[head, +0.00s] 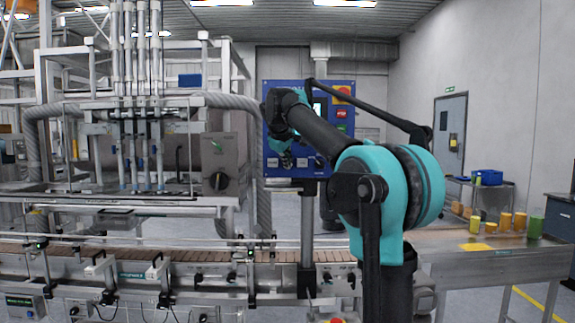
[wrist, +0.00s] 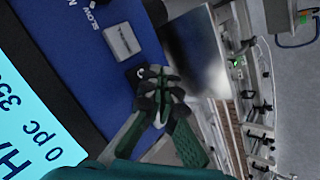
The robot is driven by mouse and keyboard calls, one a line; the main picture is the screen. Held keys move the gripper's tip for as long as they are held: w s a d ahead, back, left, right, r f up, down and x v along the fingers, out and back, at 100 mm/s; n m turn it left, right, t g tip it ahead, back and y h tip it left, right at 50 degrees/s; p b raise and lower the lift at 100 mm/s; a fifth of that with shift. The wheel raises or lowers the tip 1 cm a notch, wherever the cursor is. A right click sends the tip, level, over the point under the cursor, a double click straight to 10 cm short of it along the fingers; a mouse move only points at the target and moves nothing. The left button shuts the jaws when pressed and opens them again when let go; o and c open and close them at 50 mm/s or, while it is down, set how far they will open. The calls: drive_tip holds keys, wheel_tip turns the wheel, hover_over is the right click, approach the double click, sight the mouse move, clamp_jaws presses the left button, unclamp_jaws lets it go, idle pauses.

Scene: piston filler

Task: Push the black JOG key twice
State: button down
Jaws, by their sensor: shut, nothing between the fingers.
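The blue control panel (head: 315,170) stands on a post in the middle of the head view, partly covered by my arm. In the wrist view the panel (wrist: 110,80) fills the upper left, with a lit cyan screen (wrist: 35,115). A small black key (wrist: 133,73) sits below a grey key there; it appears to be the JOG key, but its label is hidden. My gripper (wrist: 158,80) is shut and empty, its fingertips right beside the black key and partly overlapping it. I cannot tell whether they touch it. In the head view my arm hides most of the panel's middle.
The grey key (wrist: 122,41) is close to the fingertips. In the head view red (head: 341,113) and green keys and a yellow-based stop button (head: 343,93) are on the panel's right. A conveyor (head: 200,256) runs below, and the filler's nozzles (head: 140,100) stand left.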

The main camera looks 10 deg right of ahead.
drive_tip(key=shift+s, duration=0.1)
drive_tip(key=shift+s+a, duration=0.2)
drive_tip(key=shift+s, duration=1)
drive_tip(key=shift+s+a, duration=0.15)
drive_tip(key=shift+s, duration=1.05)
drive_tip(key=s, duration=0.3)
drive_tip(key=shift+s+a, duration=0.2)
drive_tip(key=shift+s, duration=0.15)
drive_tip(key=shift+w+d, duration=0.2)
drive_tip(key=shift+w, duration=1.25)
drive_tip(key=shift+w+d, duration=0.15)
drive_tip(key=shift+w, duration=1.3)
drive_tip(key=shift+w+d, duration=0.2)
drive_tip(key=shift+w, duration=1.25)
drive_tip(key=shift+w, duration=0.15)
drive_tip(key=shift+w, duration=0.25)
